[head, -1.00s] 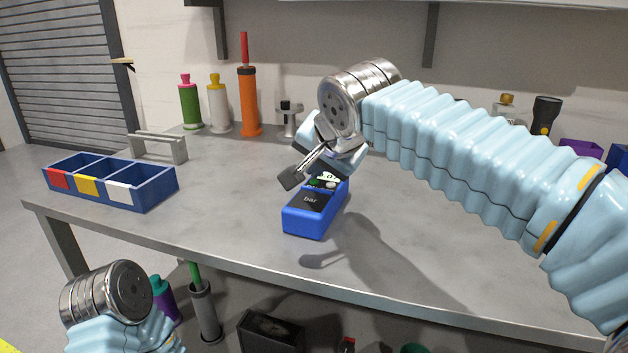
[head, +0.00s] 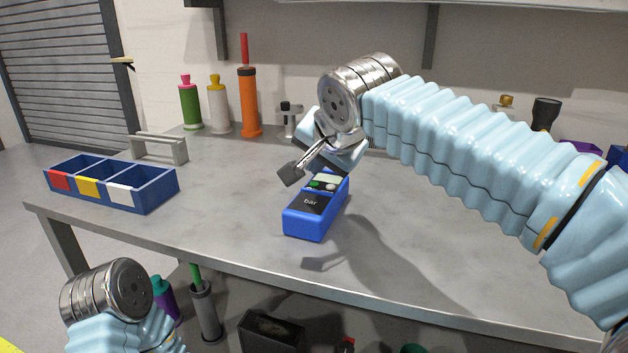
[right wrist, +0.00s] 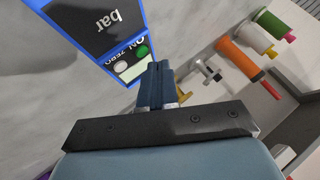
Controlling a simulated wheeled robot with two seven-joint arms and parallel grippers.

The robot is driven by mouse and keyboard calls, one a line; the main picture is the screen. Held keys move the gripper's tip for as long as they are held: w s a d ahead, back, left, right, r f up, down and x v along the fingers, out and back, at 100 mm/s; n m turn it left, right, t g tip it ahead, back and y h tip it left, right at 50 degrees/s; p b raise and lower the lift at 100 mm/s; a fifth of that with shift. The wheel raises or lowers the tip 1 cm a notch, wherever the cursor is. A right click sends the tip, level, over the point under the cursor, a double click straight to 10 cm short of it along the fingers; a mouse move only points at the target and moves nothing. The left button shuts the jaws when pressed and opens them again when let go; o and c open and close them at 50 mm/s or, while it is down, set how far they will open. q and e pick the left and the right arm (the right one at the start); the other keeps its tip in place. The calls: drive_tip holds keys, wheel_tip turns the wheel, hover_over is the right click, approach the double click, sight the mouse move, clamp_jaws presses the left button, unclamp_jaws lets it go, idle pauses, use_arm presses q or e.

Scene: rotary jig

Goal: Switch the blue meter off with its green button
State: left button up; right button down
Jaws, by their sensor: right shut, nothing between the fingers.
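The blue meter (head: 316,210) lies on the bench with its dark "bar" label toward me. Its green button (head: 315,185) and a pale button beside it sit below the display (head: 328,177), which looks blank. My right gripper (head: 290,175) is shut and empty, above and just left of the meter's button area. In the right wrist view the shut fingers (right wrist: 160,85) are close to the display, and the green button (right wrist: 141,51) shows uncovered beyond them. The fingertips look apart from the button. Of my left arm only the wrist shows; its gripper is out of view.
A blue three-part bin (head: 145,190) stands at the left, with a grey handle-shaped block (head: 160,147) behind it. Bottles and an orange cylinder (head: 249,105) stand along the back. The bench (head: 230,215) around the meter is clear.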

wheel_tip(320, 180, up, 6)
drive_tip(key=p, duration=0.4)
